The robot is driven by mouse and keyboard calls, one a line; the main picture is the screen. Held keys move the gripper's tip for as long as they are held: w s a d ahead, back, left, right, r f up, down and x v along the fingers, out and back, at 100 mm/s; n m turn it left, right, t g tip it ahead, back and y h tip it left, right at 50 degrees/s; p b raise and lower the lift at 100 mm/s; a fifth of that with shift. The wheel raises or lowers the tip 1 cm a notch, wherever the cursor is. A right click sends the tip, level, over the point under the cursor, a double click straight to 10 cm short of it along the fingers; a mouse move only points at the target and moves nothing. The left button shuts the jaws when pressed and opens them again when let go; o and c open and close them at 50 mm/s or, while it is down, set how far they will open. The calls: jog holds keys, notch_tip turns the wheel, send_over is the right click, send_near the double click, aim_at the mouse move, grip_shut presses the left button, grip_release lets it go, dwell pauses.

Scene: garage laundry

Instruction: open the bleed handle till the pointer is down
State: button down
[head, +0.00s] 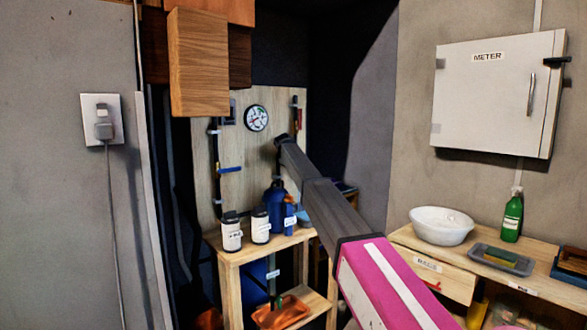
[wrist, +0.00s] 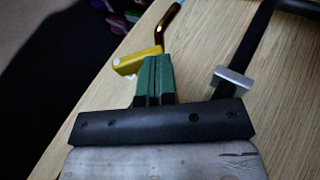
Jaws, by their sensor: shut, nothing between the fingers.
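A round white-faced gauge (head: 257,118) hangs on the pale wooden panel (head: 262,96); its pointer is too small to read. A yellow lever handle (wrist: 128,64), likely the bleed handle, sits by a bent brass-coloured pipe (wrist: 168,25) in the wrist view. My gripper (wrist: 155,62) has green fingers, shut together with nothing between them. Their tips are right beside the yellow handle, at its pipe end; I cannot tell whether they touch. In the head view my arm reaches to the panel just right of the gauge, and it hides the fingers and the yellow handle.
A black pipe (wrist: 262,35) with a grey clamp (wrist: 233,80) runs right of my fingers. A blue lever (head: 230,169) is on the left pipe. Below stand labelled canisters (head: 231,232) and a blue bottle (head: 276,207). A wooden cabinet (head: 199,62) hangs upper left.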

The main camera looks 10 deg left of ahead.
jog(key=shift+f+t+h, duration=0.2)
jog(key=shift+t+h, duration=0.1)
jog(key=shift+t, duration=0.1)
dwell(0.9)
jog(key=shift+f, duration=0.5)
dwell(1.4)
jog(key=shift+r, duration=0.15)
jog(key=shift+r, duration=0.7)
